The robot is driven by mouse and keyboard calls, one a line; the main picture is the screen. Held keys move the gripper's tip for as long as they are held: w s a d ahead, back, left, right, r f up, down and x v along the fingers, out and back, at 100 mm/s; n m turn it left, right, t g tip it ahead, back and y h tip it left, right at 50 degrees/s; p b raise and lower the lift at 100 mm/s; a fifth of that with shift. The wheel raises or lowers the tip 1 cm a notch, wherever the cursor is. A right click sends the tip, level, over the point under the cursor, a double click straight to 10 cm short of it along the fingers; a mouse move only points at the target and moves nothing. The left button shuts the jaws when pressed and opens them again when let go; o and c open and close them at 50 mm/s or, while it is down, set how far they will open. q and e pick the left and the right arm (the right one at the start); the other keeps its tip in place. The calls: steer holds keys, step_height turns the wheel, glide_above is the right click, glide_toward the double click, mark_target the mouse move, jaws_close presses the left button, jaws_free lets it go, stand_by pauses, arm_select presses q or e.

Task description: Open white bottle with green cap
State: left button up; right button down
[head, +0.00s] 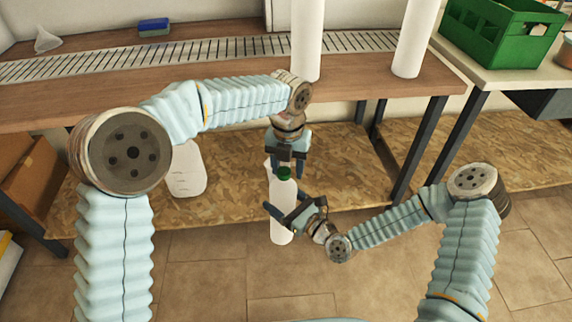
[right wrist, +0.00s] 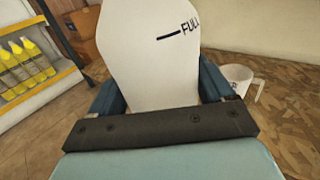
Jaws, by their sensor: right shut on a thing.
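The white bottle (head: 281,212) with a green cap (head: 284,172) is upright in the middle of the head view, off the shelf in front of the table. My right gripper (head: 283,212) is shut on the bottle's body from the right. In the right wrist view the white bottle (right wrist: 148,60), marked "FULL", fills the space between the blue fingers; its cap is out of that view. My left gripper (head: 287,168) points down over the cap, its fingers apart on either side of it. Gaps show beside the cap, so it looks open.
A white jug (head: 187,170) stands on the lower board. A green crate (head: 500,35) is at back right. The floor in front is clear.

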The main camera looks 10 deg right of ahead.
arm_select(q)
steer(key=shift+o, duration=0.9)
step_height(320, 180, up, 4)
steer(key=shift+r, duration=0.15)
steer(key=r, duration=0.3)
steer(key=shift+s+a+r, duration=0.2)
steer(key=shift+s+a, duration=0.05)
steer(key=shift+a, duration=0.1)
steer(key=shift+c, duration=0.2)
step_height(320, 180, down, 8)
steer(key=shift+w+a+r, duration=0.1)
